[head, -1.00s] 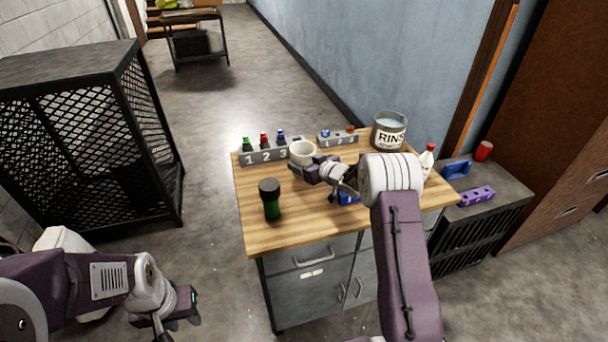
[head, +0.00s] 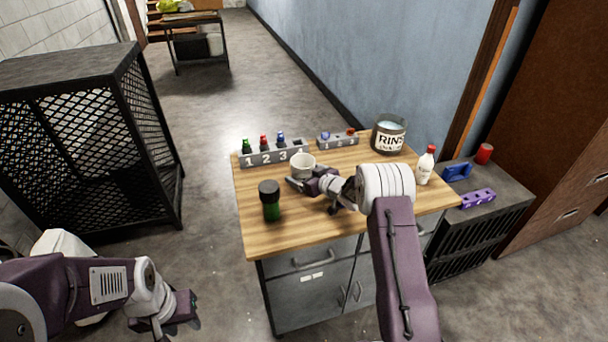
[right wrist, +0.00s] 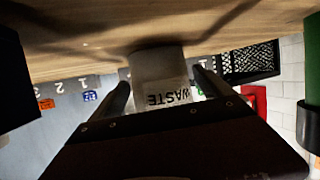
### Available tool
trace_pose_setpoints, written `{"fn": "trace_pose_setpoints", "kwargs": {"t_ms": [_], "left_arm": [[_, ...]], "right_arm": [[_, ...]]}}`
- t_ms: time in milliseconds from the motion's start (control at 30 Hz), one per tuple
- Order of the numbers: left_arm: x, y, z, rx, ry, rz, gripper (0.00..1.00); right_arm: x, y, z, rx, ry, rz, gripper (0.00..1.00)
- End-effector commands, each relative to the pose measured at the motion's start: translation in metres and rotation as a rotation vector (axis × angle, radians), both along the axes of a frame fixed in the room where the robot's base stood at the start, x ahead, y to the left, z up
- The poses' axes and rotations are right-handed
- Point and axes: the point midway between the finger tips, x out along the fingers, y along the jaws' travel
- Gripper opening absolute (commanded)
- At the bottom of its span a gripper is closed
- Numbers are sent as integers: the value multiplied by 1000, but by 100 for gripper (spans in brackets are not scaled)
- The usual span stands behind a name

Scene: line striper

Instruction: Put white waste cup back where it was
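The white waste cup (head: 303,165) stands upright on the wooden table, in front of the numbered rack's right end. In the right wrist view, which is upside down, the cup (right wrist: 160,68) shows its WASTE label between my two fingers. My right gripper (head: 305,184) is at the cup's near side. Its fingers (right wrist: 162,92) look spread, with a narrow gap visible beside the cup. My left gripper (head: 178,314) hangs low at the left, away from the table; its finger opening is not clear.
The numbered rack (head: 262,159) holds green, red and blue-capped bottles. A smaller rack (head: 338,142), a RINSE tub (head: 388,135) and a red-capped white bottle (head: 424,166) stand farther right. A dark green-bodied bottle (head: 269,200) stands left of my right gripper.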

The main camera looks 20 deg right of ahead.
Motion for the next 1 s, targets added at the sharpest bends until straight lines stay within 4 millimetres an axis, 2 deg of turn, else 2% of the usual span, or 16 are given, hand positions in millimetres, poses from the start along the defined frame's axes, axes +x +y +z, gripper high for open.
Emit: {"fn": "trace_pose_setpoints", "kwargs": {"t_ms": [133, 233, 600, 700, 833, 1000], "left_arm": [[0, 0, 5, 0, 0, 0, 36], [0, 0, 3, 0, 0, 0, 36], [0, 0, 4, 0, 0, 0, 36], [0, 0, 4, 0, 0, 0, 36], [0, 0, 4, 0, 0, 0, 36], [0, 0, 4, 0, 0, 0, 36]], "right_arm": [[0, 0, 6, -1, 0, 0, 90], [-11, -5, 9, -1, 0, -2, 90], [-83, -31, 37, 0, 1, -2, 90], [-96, -36, 42, -1, 0, -2, 90], [-105, -39, 45, 0, 0, 0, 90], [-106, -39, 46, 0, 0, 0, 90]]}}
